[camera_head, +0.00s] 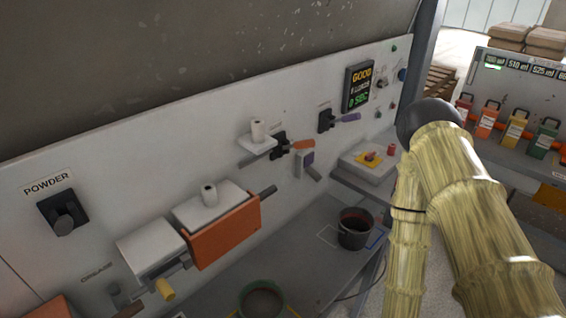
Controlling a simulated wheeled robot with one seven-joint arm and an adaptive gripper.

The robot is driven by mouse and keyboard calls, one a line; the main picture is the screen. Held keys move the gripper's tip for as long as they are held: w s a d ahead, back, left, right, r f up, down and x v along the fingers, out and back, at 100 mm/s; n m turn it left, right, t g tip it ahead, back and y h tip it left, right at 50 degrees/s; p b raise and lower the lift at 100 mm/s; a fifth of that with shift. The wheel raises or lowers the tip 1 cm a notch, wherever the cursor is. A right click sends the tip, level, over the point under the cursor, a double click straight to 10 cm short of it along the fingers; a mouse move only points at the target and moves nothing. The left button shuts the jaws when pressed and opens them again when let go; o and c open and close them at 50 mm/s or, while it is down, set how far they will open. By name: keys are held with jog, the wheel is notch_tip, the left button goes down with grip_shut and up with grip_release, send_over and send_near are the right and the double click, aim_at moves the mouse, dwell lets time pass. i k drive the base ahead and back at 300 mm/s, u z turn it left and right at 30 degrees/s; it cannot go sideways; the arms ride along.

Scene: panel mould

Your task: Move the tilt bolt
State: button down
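No part in view is labelled as the tilt bolt, so I cannot tell for sure which one it is. A short bolt-like part with a yellow end (165,289) sits under the white block at the lower left of the panel. A dark lever with an orange handle (301,144) and another with a purple handle (347,117) are mounted farther right. My arm, in a pale yellow sleeve, fills the right side and bends at a dark joint. My gripper is not in view.
An orange-fronted box (225,232) and a white block (150,246) project from the panel. A black pot (355,229) and a green-rimmed bucket (262,299) stand below. A display (359,87) hangs at upper right. A POWDER dispenser (63,213) is at left.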

aim_at(164, 288)
jog(key=z, duration=1.1)
jog(key=k, duration=1.45)
jog(key=u, duration=1.1)
